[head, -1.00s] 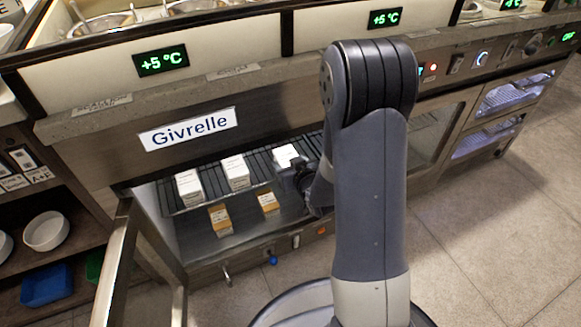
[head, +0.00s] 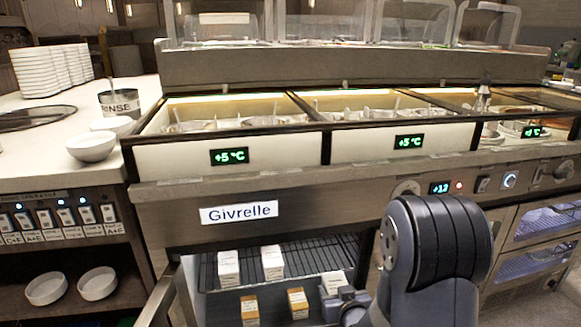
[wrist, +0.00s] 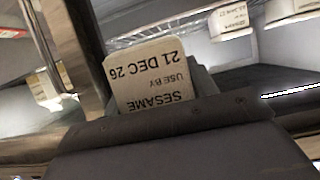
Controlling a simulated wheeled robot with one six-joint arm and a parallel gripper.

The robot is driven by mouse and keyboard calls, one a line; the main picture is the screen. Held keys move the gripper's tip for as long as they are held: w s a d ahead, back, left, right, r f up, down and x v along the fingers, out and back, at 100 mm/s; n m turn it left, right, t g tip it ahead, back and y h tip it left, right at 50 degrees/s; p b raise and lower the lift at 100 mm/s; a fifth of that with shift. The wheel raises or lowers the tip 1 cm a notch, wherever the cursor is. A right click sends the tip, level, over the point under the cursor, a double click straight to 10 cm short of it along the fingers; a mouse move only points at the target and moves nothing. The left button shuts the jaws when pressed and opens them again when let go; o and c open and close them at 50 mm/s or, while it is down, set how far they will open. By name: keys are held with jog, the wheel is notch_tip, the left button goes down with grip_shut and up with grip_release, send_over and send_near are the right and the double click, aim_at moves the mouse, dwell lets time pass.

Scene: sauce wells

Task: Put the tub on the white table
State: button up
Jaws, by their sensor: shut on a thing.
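My gripper (head: 347,303) is shut on a pale tub (head: 333,282) at the open front of the fridge. In the wrist view, the tub (wrist: 152,78) shows an upside-down label reading "SESAME, USE BY 21 DEC 26". The dark gripper body hides its lower part there. A white table top (head: 30,160) is at the left in the head view, beside the refrigerated counter. It bears bowls, plates and a rinse pot.
Two white cartons (head: 229,268) (head: 272,262) stand on the wire shelf, with orange-brown cartons (head: 249,308) (head: 297,303) below. The open fridge door (head: 160,300) stands left of the opening. White bowls (head: 91,146) and stacked plates (head: 48,70) occupy part of the table top.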

jog(key=s+d+r+h+p, duration=0.1)
jog(key=s+r+p, duration=0.2)
jog(key=r+p, duration=1.3)
jog(key=s+r+m+p, duration=0.1)
jog(key=s+r+p, duration=0.2)
jog(key=r+p, duration=1.3)
jog(key=p, duration=0.8)
jog(key=shift+s+d+r+m+h+p, duration=0.25)
jog(key=shift+s+d+m+h+p, duration=0.05)
jog(key=shift+s+d+h+p, duration=0.1)
